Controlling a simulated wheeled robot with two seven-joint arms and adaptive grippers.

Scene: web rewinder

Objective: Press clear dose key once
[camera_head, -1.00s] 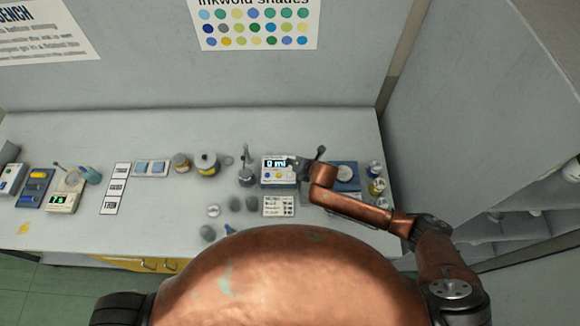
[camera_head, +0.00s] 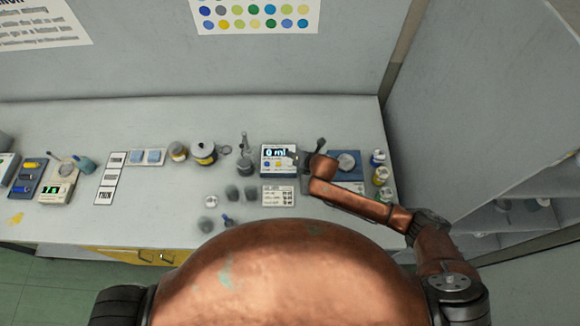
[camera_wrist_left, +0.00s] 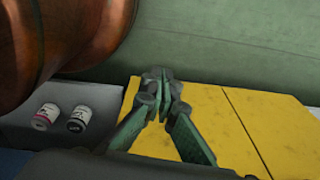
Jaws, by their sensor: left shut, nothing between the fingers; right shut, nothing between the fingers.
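The dosing unit (camera_head: 268,172) is a white box with a blue panel near the back of the bench. Its lit display (camera_head: 276,152) reads "0 ml". Small yellow and blue keys show below the display; their labels are too small to read. My right gripper (camera_head: 301,162) is shut and empty at the unit's right edge. I cannot tell whether it touches the unit, and it may hide part of the right side. My left gripper (camera_wrist_left: 160,82) is shut and empty in the left wrist view, over a yellow drawer front (camera_wrist_left: 215,125).
A printed card (camera_head: 278,196) lies in front of the unit. A blue scale (camera_head: 346,178) and several paint jars (camera_head: 379,176) stand to the right. A small stand (camera_head: 244,160) and dark cups (camera_head: 232,193) are to the left. A wall is on the right.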

